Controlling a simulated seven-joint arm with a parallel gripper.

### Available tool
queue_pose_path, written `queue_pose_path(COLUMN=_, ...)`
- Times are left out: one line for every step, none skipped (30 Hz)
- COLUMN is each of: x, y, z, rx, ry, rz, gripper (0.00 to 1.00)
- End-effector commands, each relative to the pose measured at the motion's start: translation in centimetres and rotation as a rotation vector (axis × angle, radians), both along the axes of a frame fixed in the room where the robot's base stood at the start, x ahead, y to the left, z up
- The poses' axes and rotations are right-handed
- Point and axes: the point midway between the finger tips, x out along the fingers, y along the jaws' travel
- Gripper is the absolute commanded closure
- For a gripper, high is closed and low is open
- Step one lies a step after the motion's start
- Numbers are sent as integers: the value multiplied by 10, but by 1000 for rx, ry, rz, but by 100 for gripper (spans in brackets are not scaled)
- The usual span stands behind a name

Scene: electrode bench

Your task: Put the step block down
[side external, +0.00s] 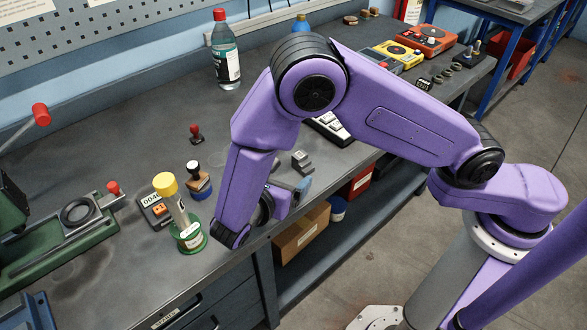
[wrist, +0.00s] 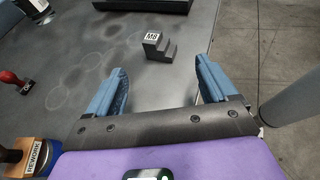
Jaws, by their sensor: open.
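The step block (wrist: 169,51) is a small dark grey stepped piece with a white label reading M8. It stands on the grey bench top (wrist: 95,40), beyond my fingertips in the wrist view. It also shows in the side external view (side external: 301,163), behind my gripper (side external: 300,188). In the wrist view my gripper (wrist: 161,82) is open, its two blue fingers wide apart with nothing between them. The block is apart from both fingers. In the side external view my arm hides part of the gripper.
A dark device with light keys (side external: 330,128) lies behind the block. To the left are a red-handled stamp (side external: 195,133), a wooden stamp (side external: 198,184) and a yellow-capped bottle (side external: 183,215). The bench's front edge runs close by the gripper. Bare bench surrounds the block.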

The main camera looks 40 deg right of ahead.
Motion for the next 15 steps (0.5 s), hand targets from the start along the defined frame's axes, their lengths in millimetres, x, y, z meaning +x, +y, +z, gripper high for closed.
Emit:
queue_pose_path(x=-3, y=7, z=3, rx=1, ry=-2, rz=2, gripper=15)
queue_pose_path(x=-4, y=10, z=4, rx=1, ry=-2, rz=1, gripper=15)
queue_pose_path(x=-5, y=14, z=6, rx=1, ry=-2, rz=1, gripper=15)
queue_pose_path(x=-6, y=16, z=7, rx=1, ry=-2, rz=1, gripper=15)
queue_pose_path(x=-7, y=18, z=8, rx=1, ry=-2, rz=1, gripper=15)
queue_pose_path(x=-9, y=20, z=9, rx=-1, ry=-1, rz=1, gripper=15)
queue_pose_path(x=-9, y=21, z=9, rx=-1, ry=0, rz=0, gripper=15)
queue_pose_path(x=-10, y=22, z=10, rx=0, ry=0, rz=0, gripper=15)
queue_pose_path(x=-10, y=23, z=10, rx=0, ry=0, rz=0, gripper=15)
queue_pose_path(x=-10, y=23, z=10, rx=0, ry=0, rz=-1, gripper=15)
queue_pose_path(x=-10, y=23, z=10, rx=-1, ry=1, rz=-1, gripper=15)
queue_pose_path(x=-10, y=23, z=10, rx=-1, ry=1, rz=-1, gripper=15)
queue_pose_path(x=-10, y=23, z=11, rx=1, ry=1, rz=-1, gripper=15)
queue_pose_path(x=-10, y=22, z=11, rx=3, ry=0, rz=-3, gripper=15)
queue_pose_path(x=-10, y=21, z=12, rx=11, ry=-1, rz=-8, gripper=15)
